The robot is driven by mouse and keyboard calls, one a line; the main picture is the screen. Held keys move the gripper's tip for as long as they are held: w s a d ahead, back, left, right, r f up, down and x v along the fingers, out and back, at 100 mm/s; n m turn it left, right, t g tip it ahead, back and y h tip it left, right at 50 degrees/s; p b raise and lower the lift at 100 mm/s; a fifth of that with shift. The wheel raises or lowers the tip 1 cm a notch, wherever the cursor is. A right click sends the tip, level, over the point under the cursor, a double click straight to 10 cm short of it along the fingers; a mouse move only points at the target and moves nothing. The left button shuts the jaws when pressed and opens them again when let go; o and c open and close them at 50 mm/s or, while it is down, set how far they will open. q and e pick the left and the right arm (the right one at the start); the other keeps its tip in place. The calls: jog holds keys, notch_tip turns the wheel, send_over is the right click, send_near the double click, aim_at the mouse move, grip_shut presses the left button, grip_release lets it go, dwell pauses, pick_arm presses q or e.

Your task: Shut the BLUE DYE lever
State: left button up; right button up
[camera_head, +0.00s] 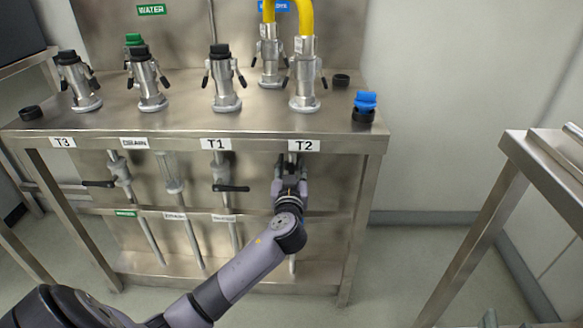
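My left gripper (291,166) reaches under the steel bench at the pipe below the T2 label (304,146). It covers the valve there, so no lever shows at that pipe, and I cannot tell whether the fingers are open or shut on something. A blue label (274,6) at the top back is partly hidden by yellow hoses, and its text is not fully readable. My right gripper is not in view.
The steel bench (190,122) carries several metal couplings, two with yellow hoses (306,18). A blue-capped fitting (364,106) stands at its right end. Another steel table (548,165) is at the right. Floor between them is clear.

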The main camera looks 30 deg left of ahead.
pick_arm(q)
grip_shut()
dwell(0.4)
dwell(0.5)
